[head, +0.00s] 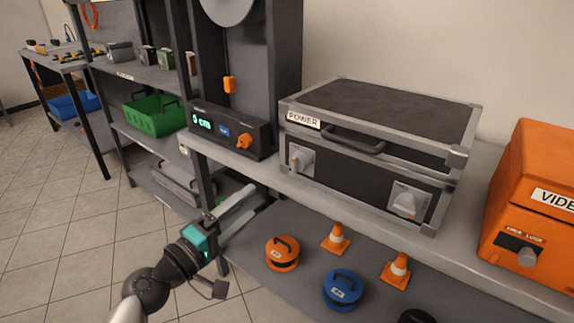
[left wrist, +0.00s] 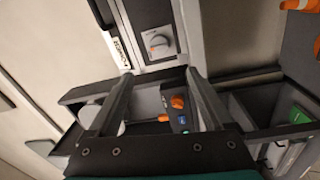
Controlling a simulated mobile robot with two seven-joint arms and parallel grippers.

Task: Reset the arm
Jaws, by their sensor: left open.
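My left gripper (head: 238,212) is in front of the shelf unit, low and left of centre in the head view. Its two fingers are apart with nothing between them. In the left wrist view the open fingers (left wrist: 160,85) point toward the shelf, with the display box and its orange knob (left wrist: 178,102) seen between and beyond them. My left arm comes in from the bottom left of the head view, bent at the wrist. My right gripper is in neither view.
The shelf's upper board carries a POWER case (head: 375,145), a display box (head: 232,131) and an orange VIDEO case (head: 530,200). The lower board holds orange (head: 282,254) and blue (head: 343,289) round items and cones (head: 336,238). A green bin (head: 155,116) stands left. Tiled floor is clear at left.

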